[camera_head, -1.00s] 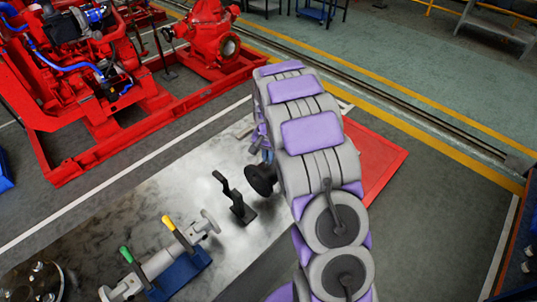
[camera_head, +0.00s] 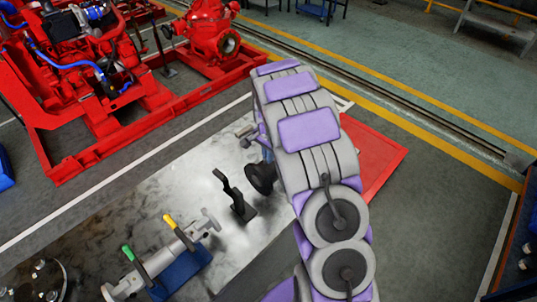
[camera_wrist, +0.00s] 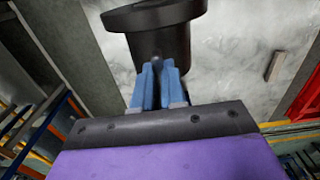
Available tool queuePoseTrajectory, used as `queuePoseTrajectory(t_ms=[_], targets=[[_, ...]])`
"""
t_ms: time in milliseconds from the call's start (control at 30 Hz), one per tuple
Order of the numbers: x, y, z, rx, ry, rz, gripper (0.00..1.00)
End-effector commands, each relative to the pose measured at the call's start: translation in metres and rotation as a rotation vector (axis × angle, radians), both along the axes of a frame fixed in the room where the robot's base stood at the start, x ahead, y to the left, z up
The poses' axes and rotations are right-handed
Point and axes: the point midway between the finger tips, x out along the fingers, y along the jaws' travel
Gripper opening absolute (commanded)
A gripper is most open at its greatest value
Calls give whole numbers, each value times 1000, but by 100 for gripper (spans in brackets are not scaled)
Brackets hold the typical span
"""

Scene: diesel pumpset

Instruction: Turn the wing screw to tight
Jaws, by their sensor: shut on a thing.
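In the wrist view a black, flanged round part (camera_wrist: 155,22) fills the top middle. A thin dark wing of the wing screw (camera_wrist: 157,62) shows at its near end, between the two blue fingers of my gripper (camera_wrist: 159,76). The fingers are close together and shut on this wing. Most of the wing is hidden by the fingers. In the head view the black flanged part (camera_head: 262,179) shows just left of my arm, above the pale metal plate. My arm covers much of the gripper there.
A black upright bracket (camera_head: 234,195) stands on the pale plate (camera_head: 190,170). Left of it are a grey pipe fitting with yellow and green levers (camera_head: 160,262) and a dark flange (camera_head: 35,280). A red panel (camera_head: 378,165) lies right of my arm. Red pump machinery (camera_head: 90,80) stands behind.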

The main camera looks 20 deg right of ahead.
Motion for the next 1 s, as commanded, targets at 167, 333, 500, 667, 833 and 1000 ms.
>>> queuePoseTrajectory(t_ms=[167, 333, 500, 667, 833, 1000], targets=[[2, 0, 1, -1, -7, 1, 0], [2, 0, 1, -1, -6, 1, 23], [0, 0, 1, -1, -4, 2, 36], [0, 0, 1, 0, -2, 2, 36], [0, 0, 8, -1, -5, 2, 36], [1, 0, 37, -1, -7, 2, 36]])
